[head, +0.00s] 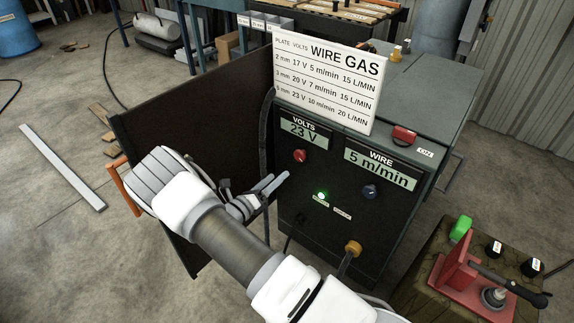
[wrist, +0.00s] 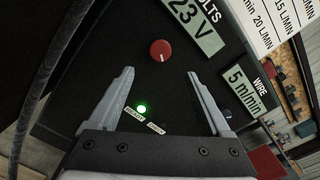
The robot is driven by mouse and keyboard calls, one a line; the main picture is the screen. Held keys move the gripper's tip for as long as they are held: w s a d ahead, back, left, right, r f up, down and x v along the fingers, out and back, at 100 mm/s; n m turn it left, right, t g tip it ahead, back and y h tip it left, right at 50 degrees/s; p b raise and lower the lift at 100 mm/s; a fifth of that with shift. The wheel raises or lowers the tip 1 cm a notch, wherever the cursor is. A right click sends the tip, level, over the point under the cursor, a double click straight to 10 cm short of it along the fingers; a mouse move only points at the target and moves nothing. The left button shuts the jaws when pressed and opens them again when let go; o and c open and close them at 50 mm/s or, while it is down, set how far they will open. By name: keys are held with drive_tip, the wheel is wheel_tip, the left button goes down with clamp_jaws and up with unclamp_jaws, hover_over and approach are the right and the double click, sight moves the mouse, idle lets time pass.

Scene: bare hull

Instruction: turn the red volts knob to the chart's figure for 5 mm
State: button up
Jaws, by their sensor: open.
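The red volts knob (head: 300,156) is on the dark front panel of the welder, under the volts display (head: 304,131), which reads 23 V. In the wrist view the knob (wrist: 161,50) shows a white pointer line and lies just beyond and between the fingertips. My gripper (head: 277,179) is open and empty, in front of the panel, below and left of the knob in the head view; its spread fingers (wrist: 160,74) are apart from the knob. The white chart (head: 325,82) stands on the welder; its bottom row, probably 5 mm, reads 23 V, 10 m/min, 20 L/min.
A dark blue wire knob (head: 370,192) sits right of the red one, under a display (head: 381,169) reading 5 m/min. A green lamp (head: 321,196) is lit below. A red switch (head: 403,135) is on top. A dark side panel (head: 190,150) stands left; a bench (head: 420,270) stands right.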

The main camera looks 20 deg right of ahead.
drive_tip(key=v, duration=0.7)
drive_tip(key=shift+p, duration=0.35)
drive_tip(key=s+d+r+m+g+y, duration=0.35)
drive_tip(key=s+r+m+g, duration=0.2)
drive_tip(key=r+m, duration=0.35)
drive_tip(key=s+d+r+m+g+y, duration=0.2)
drive_tip(key=s+d+r+m+g, duration=0.3)
drive_tip(key=r+m, duration=0.4)
drive_tip(key=s+a+r+m+t+y, duration=0.3)
drive_tip(key=s+r+m+y, duration=0.2)
drive_tip(key=s+r+m, duration=0.25)
drive_tip(key=s+a+r+m+t+y, duration=0.25)
drive_tip(key=s+r+m+y, duration=0.25)
drive_tip(key=s+r+m, duration=0.3)
wheel_tip(320, 180, up, 14)
drive_tip(key=s+p, duration=0.1)
drive_tip(key=p, duration=1.4)
drive_tip(key=shift+s+r+n+t+p, duration=0.2)
drive_tip(key=shift+s+n+t+p, duration=0.1)
drive_tip(key=shift+n+p, duration=0.1)
drive_tip(key=shift+h, duration=0.25)
